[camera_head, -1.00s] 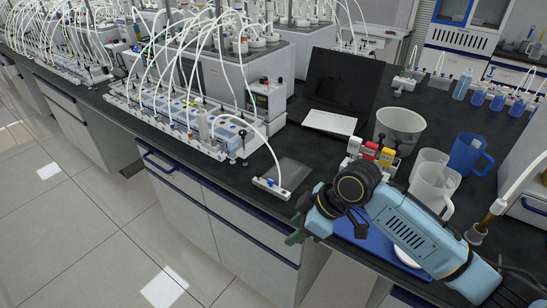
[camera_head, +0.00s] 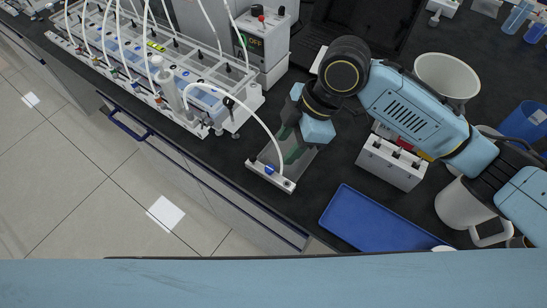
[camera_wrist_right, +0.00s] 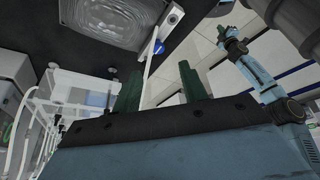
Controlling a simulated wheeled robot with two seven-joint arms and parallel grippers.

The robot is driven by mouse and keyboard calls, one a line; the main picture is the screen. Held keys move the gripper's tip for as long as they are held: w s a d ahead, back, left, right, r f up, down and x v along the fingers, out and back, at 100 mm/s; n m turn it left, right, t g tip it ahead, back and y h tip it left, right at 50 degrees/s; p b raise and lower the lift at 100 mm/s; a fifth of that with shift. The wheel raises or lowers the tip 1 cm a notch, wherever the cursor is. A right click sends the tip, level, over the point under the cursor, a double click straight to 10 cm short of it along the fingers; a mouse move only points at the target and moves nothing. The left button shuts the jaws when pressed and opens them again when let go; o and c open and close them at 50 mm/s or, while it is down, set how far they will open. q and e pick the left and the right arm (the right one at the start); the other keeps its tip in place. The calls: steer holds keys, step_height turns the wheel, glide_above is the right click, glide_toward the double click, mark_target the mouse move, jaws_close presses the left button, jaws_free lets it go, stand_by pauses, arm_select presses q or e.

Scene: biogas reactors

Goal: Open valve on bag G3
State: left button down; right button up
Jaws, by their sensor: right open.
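The bag (camera_head: 305,157) lies flat and grey on the dark bench near its front edge; I cannot read a G3 label. Its white strip (camera_head: 284,183) carries a small blue valve (camera_head: 269,170), with a white tube rising from it. My right gripper (camera_head: 287,146) is open and empty, its green fingers over the bag, just behind the valve. In the right wrist view the blue valve (camera_wrist_right: 158,47) shows beyond the gap between the open fingers (camera_wrist_right: 158,82), apart from them. My left gripper (camera_wrist_right: 224,33) appears small in that view; its opening is unclear.
A tubing rack (camera_head: 160,80) stands to the left, with a controller box (camera_head: 265,42) behind. To the right are a white holder (camera_head: 392,160), a blue tray (camera_head: 375,220), a white bowl (camera_head: 447,76) and jugs. The valve's tube arcs left to the rack.

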mark_target(270, 168)
steer(key=x, duration=0.7)
steer(key=shift+w+f+b, duration=0.15)
steer(key=shift+f+b, duration=0.15)
steer(key=shift+b, duration=0.1)
steer(key=shift+a+f, duration=0.15)
steer(key=shift+f, duration=0.1)
steer(key=shift+a+f, duration=0.1)
arm_select(q)
steer(key=shift+w+d+f, duration=0.1)
steer(key=shift+w+f, duration=0.15)
steer(key=shift+w, duration=0.25)
steer(key=shift+w+f, duration=0.2)
steer(key=shift+w, duration=0.25)
arm_select(e)
jaws_close()
